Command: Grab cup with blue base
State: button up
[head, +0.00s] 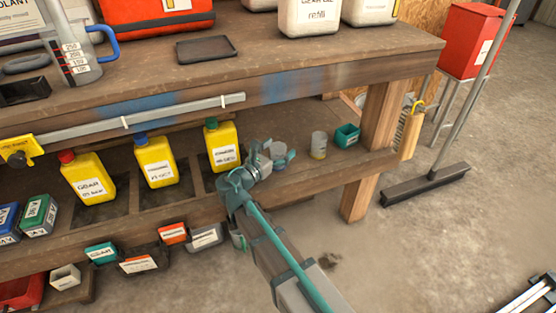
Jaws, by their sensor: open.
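A small grey cup with a blue-teal base (279,152) stands on the lower shelf of the bench, just right of my gripper. My gripper (263,163) is open at the end of my arm, over the shelf's front part. It is close to the cup and partly overlaps it in the picture; I cannot tell whether they touch. A second small cup, pale with a yellowish base (318,146), stands further right on the same shelf.
A yellow bottle with a green cap (222,146) stands left of my gripper. The bench top (330,62) overhangs the shelf. Labelled bins (172,233) hang below its edge.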

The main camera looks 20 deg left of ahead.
jog(key=c, duration=1.3)
